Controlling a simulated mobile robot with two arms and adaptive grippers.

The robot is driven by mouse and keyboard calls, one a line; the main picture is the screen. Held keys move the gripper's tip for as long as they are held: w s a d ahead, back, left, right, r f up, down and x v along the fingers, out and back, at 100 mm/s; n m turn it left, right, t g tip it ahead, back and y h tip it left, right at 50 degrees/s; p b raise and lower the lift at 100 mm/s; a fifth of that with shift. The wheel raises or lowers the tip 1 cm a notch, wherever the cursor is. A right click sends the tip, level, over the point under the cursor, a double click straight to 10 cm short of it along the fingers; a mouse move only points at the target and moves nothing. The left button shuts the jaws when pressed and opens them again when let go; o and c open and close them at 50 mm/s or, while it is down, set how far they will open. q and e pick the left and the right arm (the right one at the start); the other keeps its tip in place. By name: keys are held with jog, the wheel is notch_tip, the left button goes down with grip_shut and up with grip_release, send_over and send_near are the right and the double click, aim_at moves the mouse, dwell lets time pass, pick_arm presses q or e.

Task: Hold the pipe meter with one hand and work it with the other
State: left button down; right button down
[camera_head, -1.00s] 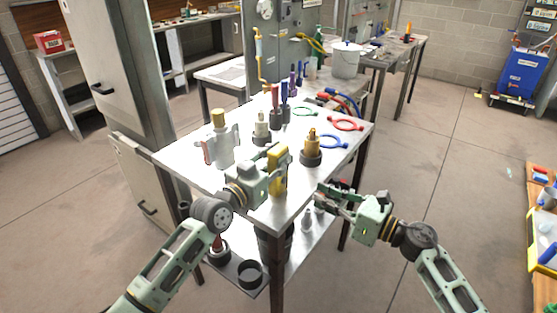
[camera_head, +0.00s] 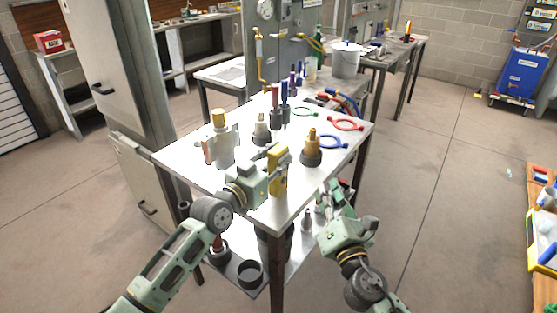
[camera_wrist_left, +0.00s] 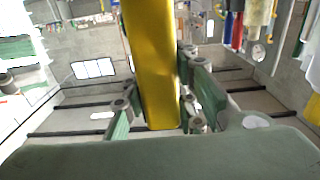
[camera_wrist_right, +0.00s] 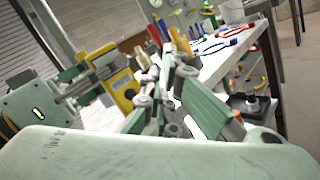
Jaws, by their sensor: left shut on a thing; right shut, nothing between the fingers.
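The yellow pipe meter (camera_head: 279,172) is upright above the near edge of the white table. My left gripper (camera_head: 272,168) is shut on it. The meter fills the middle of the left wrist view (camera_wrist_left: 152,65) between the fingers. It also shows in the right wrist view (camera_wrist_right: 120,87), with the left gripper around it. My right gripper (camera_head: 330,200) is shut and empty, to the right of the meter and apart from it, near the table's front right edge. Its closed fingers show in the right wrist view (camera_wrist_right: 165,75). The meter's face cannot be read.
The white table (camera_head: 245,205) holds a white bottle-like part with a yellow top (camera_head: 219,140), a brass fitting on a dark base (camera_head: 311,148), blue (camera_head: 327,142) and red (camera_head: 346,124) ring tools. A lower shelf (camera_head: 238,272) holds dark cups.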

jog(key=shift+m+h, duration=0.5)
jog(key=shift+w+a+r, duration=0.1)
jog(key=shift+w+a, duration=0.7)
jog(key=shift+a, duration=0.3)
jog(key=shift+w+a+f, duration=0.1)
jog(key=shift+w+a, duration=0.65)
jog(key=shift+a, duration=0.4)
jog(key=shift+w+a+r, duration=0.1)
jog(key=shift+w+a, duration=0.7)
jog(key=shift+a, duration=0.3)
jog(key=shift+a, duration=0.1)
jog(key=shift+w+a, duration=0.25)
jog(key=shift+s+d, duration=0.3)
jog(key=shift+d, duration=0.1)
jog(key=shift+s+d, duration=0.9)
jog(key=shift+d, duration=0.3)
jog(key=shift+s+d, duration=0.85)
jog(key=shift+d, duration=0.35)
